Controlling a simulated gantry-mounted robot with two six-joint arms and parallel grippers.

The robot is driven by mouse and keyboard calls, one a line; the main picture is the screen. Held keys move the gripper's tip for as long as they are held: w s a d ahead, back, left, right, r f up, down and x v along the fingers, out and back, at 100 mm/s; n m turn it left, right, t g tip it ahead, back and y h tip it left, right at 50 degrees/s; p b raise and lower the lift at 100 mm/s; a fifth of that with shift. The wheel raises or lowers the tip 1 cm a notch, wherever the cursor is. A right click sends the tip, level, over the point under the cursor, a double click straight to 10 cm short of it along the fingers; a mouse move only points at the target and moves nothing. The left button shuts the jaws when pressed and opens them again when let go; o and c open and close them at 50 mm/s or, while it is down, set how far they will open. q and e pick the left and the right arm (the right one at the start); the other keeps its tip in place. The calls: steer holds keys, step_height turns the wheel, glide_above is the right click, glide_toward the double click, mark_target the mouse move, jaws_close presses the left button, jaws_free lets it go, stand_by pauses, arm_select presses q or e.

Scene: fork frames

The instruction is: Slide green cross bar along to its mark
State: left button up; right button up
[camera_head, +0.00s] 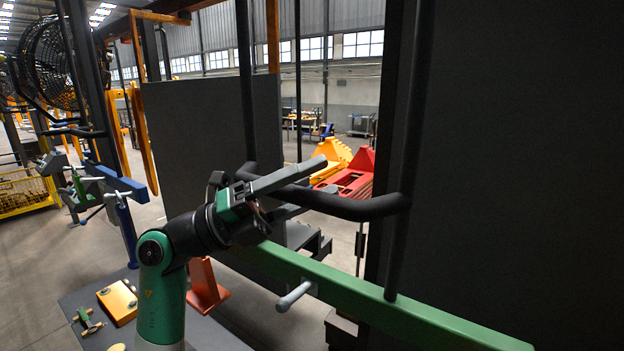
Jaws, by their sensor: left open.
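The green cross bar (400,310) runs from behind my left arm, near the middle, down to the lower right. A short light grey peg (294,297) sticks out of its side. My left gripper (308,186) is open above the bar's left part, with its fingers pointing right. A thick black curved rail (350,206) passes at its fingers; I cannot tell whether they touch it. The gripper does not appear to touch the green bar. I cannot make out the mark. My right gripper is out of view.
Dark upright posts (403,130) stand at the right, before a large dark panel (540,160). A grey panel (205,130) stands behind my arm. An orange block (118,302) and a small green-handled part (86,320) lie on a grey surface at lower left.

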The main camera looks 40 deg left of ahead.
arm_select(q)
jaws_close()
stand_by(1.4)
